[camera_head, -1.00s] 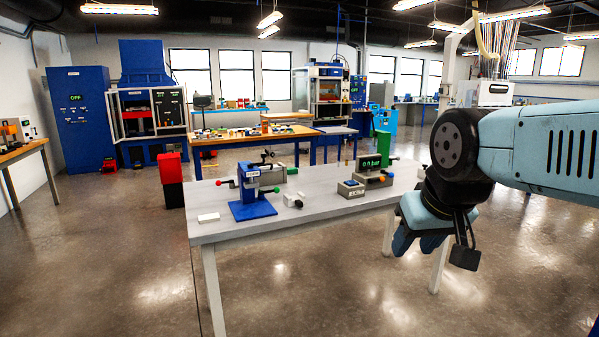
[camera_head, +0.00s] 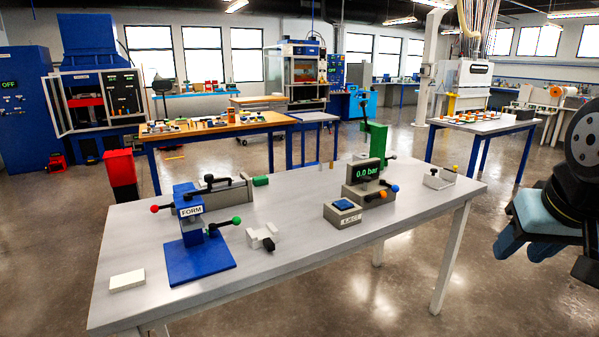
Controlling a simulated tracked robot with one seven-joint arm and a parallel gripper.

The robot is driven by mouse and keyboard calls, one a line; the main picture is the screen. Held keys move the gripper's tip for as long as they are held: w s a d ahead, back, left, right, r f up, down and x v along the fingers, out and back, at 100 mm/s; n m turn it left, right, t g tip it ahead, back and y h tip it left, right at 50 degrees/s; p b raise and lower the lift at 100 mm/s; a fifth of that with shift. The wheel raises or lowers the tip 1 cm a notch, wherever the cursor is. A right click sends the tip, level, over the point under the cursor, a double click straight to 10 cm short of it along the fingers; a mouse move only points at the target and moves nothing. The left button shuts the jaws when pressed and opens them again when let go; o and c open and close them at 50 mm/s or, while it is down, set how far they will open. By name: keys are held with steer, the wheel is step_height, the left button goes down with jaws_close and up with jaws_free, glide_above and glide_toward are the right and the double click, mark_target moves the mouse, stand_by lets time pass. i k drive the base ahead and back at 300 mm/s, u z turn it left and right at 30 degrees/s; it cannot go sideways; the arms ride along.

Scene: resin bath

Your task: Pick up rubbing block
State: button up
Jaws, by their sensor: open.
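A flat white block (camera_head: 127,281) lies on the near left corner of the grey table (camera_head: 300,240). It looks like the rubbing block, but no label shows on it. My gripper (camera_head: 523,248) hangs at the right edge of the head view, open and empty. It is beyond the table's right end, far from the white block. Part of my gripper and wrist is cut off by the picture's edge.
On the table stand a blue FORM press (camera_head: 195,235), a small pale fixture (camera_head: 262,236), a grey box with a blue button (camera_head: 342,214), a 0.0 bar gauge unit (camera_head: 366,174) and a small metal tray (camera_head: 440,179). The table's near middle is clear.

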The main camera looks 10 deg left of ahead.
mark_target(260, 181)
steer(key=u, duration=0.1)
steer(key=i, duration=1.25)
steer(key=u, duration=0.85)
steer(key=i, duration=0.65)
steer(key=u, duration=0.3)
steer(key=k, duration=0.85)
steer(key=u, duration=0.2)
steer(key=i, duration=0.85)
steer(key=z, duration=0.1)
